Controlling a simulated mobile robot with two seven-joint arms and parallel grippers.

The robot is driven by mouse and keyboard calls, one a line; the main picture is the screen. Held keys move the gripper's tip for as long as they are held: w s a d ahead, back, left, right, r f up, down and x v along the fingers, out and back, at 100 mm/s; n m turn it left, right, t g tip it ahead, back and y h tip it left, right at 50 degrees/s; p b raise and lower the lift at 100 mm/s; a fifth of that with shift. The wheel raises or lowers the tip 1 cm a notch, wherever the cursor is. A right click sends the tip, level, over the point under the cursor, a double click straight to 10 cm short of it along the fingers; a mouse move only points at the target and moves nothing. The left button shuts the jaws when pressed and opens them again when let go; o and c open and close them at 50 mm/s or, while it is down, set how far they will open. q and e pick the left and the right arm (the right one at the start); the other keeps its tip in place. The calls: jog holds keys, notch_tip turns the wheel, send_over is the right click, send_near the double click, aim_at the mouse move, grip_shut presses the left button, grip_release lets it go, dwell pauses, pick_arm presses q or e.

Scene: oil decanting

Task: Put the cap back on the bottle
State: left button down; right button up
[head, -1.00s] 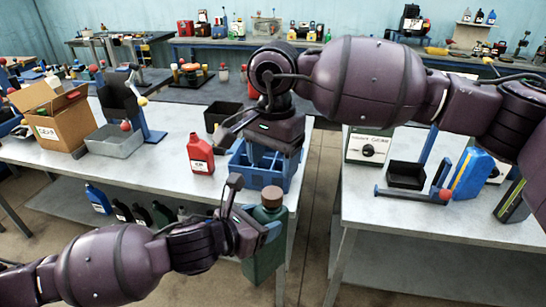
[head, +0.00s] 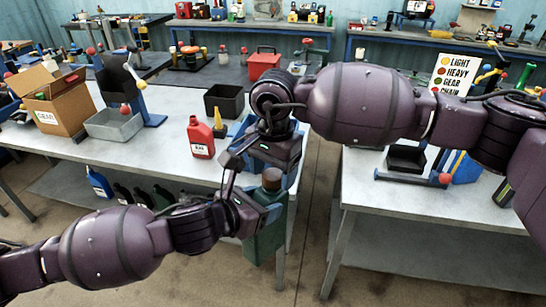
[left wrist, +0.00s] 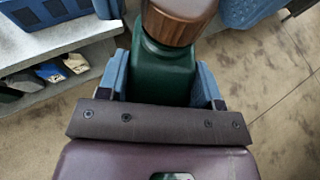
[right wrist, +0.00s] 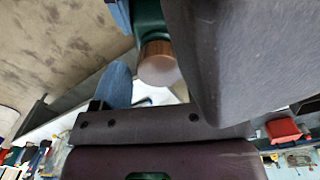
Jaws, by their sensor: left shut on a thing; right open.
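The green bottle (head: 265,240) is near upright in front of the table's edge. A brown cap (head: 272,179) sits at its top; whether it is fully seated I cannot tell. My left gripper (head: 262,212) is shut on the bottle below the cap. The left wrist view shows the bottle (left wrist: 160,72) between the blue fingers, under the cap (left wrist: 178,22). My right gripper (head: 279,163) is open just above and behind the cap. In the right wrist view the cap (right wrist: 158,64) lies beyond one blue finger; a dark grey shape hides the other side.
A red jug (head: 200,138), a yellow funnel (head: 219,126) and a black bin (head: 224,100) stand on the left table behind the grippers. A blue crate (left wrist: 45,12) shows in the left wrist view. The right table (head: 440,205) has bare space in front, with a gap between tables.

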jog(key=shift+f, duration=0.3)
jog(key=c, duration=0.9)
jog(key=m, duration=0.5)
jog(key=shift+c, duration=0.2)
jog(key=m, duration=0.5)
jog(key=shift+m, duration=0.3)
jog(key=m, duration=0.5)
jog(key=shift+m, duration=0.3)
jog(key=m, duration=0.4)
jog(key=o, duration=1)
